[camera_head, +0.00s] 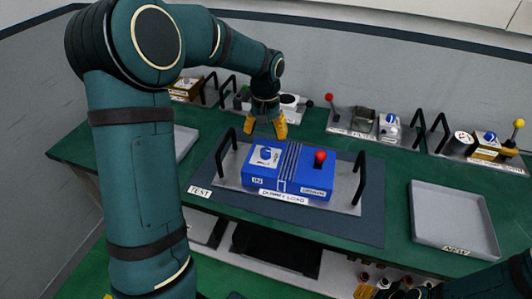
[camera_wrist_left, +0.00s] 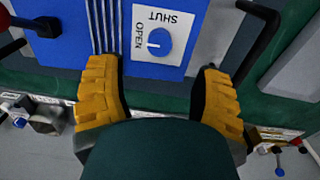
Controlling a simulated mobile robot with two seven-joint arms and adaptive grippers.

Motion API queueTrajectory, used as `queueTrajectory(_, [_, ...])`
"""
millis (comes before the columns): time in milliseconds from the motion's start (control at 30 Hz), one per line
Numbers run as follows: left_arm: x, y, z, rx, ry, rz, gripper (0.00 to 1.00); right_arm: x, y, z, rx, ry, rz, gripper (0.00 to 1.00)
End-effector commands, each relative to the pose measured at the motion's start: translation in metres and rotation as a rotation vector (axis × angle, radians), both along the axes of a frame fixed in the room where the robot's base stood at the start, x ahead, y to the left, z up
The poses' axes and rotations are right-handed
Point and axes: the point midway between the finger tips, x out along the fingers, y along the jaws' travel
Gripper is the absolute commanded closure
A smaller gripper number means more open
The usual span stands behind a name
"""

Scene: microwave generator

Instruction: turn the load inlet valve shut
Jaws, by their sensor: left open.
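The dummy load unit (camera_head: 288,180) is a blue box on a metal plate on the bench. The inlet valve is a blue knob (camera_head: 265,154) on a white panel at its left end. In the left wrist view the knob (camera_wrist_left: 158,41) sits beside the words OPEN and SHUT, and its white mark points toward OPEN. My left gripper (camera_head: 266,127) is open and empty, behind and above the knob. In the left wrist view its yellow fingers (camera_wrist_left: 157,75) are spread apart, with the knob beyond the gap between them, not touched.
A red-topped lever (camera_head: 320,158) stands at the box's right end. Black handles (camera_head: 359,178) rise on both sides of the plate. An empty grey tray (camera_head: 452,215) lies to the right. Several other units with handles line the back of the bench.

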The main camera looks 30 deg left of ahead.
Motion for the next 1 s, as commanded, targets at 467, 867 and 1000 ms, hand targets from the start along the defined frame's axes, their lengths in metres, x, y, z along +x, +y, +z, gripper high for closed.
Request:
queueTrajectory(467, [0.000, 0.000, -0.074, 0.000, 0.001, 0.000, 0.34, -0.004, 0.001, -0.012, 0.002, 0.009, 0.007, 0.53])
queueTrajectory(867, [0.000, 0.000, -0.078, -0.001, 0.000, 0.000, 0.33, -0.004, 0.001, -0.012, 0.002, 0.009, 0.007, 0.53])
queueTrajectory(1000, [0.000, 0.000, -0.078, -0.001, 0.000, 0.000, 0.82, -0.004, 0.001, -0.012, 0.002, 0.009, 0.007, 0.53])
